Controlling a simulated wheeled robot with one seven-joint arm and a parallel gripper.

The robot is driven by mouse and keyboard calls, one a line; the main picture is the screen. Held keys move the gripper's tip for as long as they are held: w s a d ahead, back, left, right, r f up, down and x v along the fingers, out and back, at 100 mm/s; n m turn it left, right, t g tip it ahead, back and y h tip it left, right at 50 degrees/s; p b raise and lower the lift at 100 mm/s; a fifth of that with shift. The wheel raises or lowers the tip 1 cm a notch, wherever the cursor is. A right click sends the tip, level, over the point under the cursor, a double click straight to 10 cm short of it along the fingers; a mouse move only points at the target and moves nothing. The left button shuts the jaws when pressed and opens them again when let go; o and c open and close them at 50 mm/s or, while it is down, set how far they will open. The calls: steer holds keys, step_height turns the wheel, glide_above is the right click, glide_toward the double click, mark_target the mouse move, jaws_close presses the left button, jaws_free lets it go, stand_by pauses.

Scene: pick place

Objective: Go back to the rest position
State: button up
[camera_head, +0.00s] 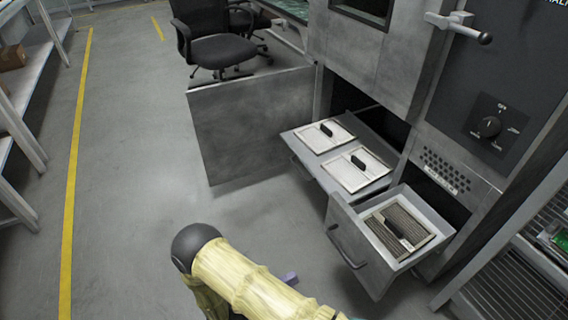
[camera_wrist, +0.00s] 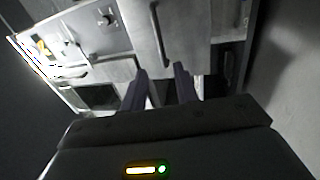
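My gripper (camera_wrist: 160,88) shows in the wrist view with its two dark fingers apart and nothing visible between them. In the head view my yellowish arm reaches in from the bottom, and the gripper end is mostly out of frame. A grey metal cabinet (camera_head: 366,48) stands at the right. It also fills the upper part of the wrist view (camera_wrist: 198,20), with handles on its fronts. A lower drawer (camera_head: 350,245) is pulled out and holds a dark ribbed item (camera_head: 400,228). An upper drawer (camera_head: 310,172) is also pulled out and holds two pale lidded panels with black handles.
An open cabinet door (camera_head: 250,125) juts out to the left of the drawers. A black office chair (camera_head: 215,45) stands behind it. Shelves stand at the far left and a wire rack (camera_head: 520,280) at the lower right. The floor by the yellow line (camera_head: 75,170) is clear.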

steer(key=shift+w, duration=0.1)
steer(key=w+r+m+y+p, duration=0.1)
steer(key=w+r+m+y, duration=0.3)
steer(key=w+y, duration=0.75)
steer(key=w+r+y+p, duration=0.1)
steer(key=w+r+y, duration=0.3)
steer(key=w+r, duration=0.45)
steer(key=s+d+r+g+y+p, duration=0.1)
steer(key=s+d+r+g, duration=0.1)
steer(key=s+d+r, duration=0.4)
steer(key=s+d+r+m+g+y, duration=0.1)
steer(key=s+d+r+g, duration=0.2)
steer(key=s, duration=0.5)
steer(key=s+d+r+g+y+p, duration=0.1)
steer(key=s+d+r, duration=0.3)
steer(key=s+r, duration=0.25)
steer(key=w+p+v, duration=0.2)
steer(key=p+v, duration=1)
steer(key=w+r+p+v, duration=0.1)
steer(key=w+p+v, duration=0.2)
steer(key=p+v, duration=0.8)
steer(key=w+p+v, duration=0.3)
steer(key=p+v, duration=0.9)
steer(key=p, duration=0.2)
steer(key=shift+s+a+r, duration=0.15)
steer(key=shift+a+r, duration=0.1)
steer(key=shift+r, duration=0.45)
